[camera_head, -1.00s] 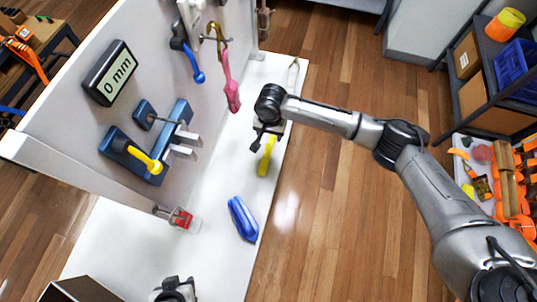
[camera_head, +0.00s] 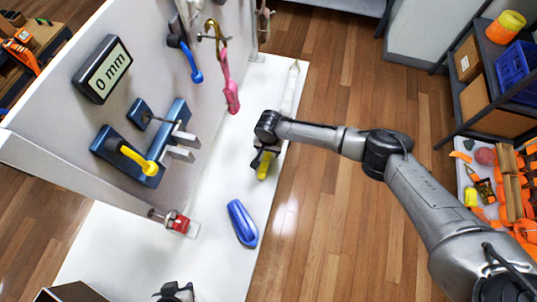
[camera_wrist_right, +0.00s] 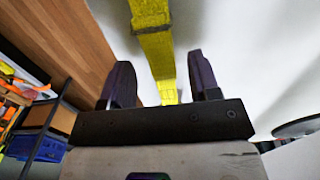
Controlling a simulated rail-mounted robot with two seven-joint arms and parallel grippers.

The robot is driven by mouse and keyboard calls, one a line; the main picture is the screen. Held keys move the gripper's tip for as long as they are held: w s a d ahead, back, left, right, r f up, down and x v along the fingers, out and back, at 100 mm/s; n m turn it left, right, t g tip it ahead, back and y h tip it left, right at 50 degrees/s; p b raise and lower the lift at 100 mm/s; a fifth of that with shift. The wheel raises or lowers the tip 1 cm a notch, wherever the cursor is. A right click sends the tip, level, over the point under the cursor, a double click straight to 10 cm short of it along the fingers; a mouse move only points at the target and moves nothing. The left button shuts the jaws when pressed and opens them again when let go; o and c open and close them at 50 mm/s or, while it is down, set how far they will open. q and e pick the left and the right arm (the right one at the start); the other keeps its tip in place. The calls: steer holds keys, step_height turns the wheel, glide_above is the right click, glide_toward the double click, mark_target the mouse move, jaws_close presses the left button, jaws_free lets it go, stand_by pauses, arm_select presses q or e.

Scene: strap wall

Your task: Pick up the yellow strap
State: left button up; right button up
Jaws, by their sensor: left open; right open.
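The yellow strap (camera_head: 264,171) lies on the white shelf surface, near its right edge, partly hidden by my right gripper (camera_head: 262,155). In the right wrist view the strap (camera_wrist_right: 157,50) runs as a flat yellow band from the top edge down between the two dark fingers of my right gripper (camera_wrist_right: 162,82). The fingers are apart, with gaps on both sides of the strap. My left gripper (camera_head: 176,292) shows only partly at the bottom edge; it is open, and nothing shows in it.
A blue object (camera_head: 242,222) lies on the shelf nearer the front. A dark rack stands right.

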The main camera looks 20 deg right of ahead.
steer(key=shift+f, duration=1.05)
steer(key=shift+c, duration=0.2)
steer(key=shift+c, duration=1.4)
steer(key=c, duration=0.7)
jaws_close()
steer(key=shift+r, duration=0.1)
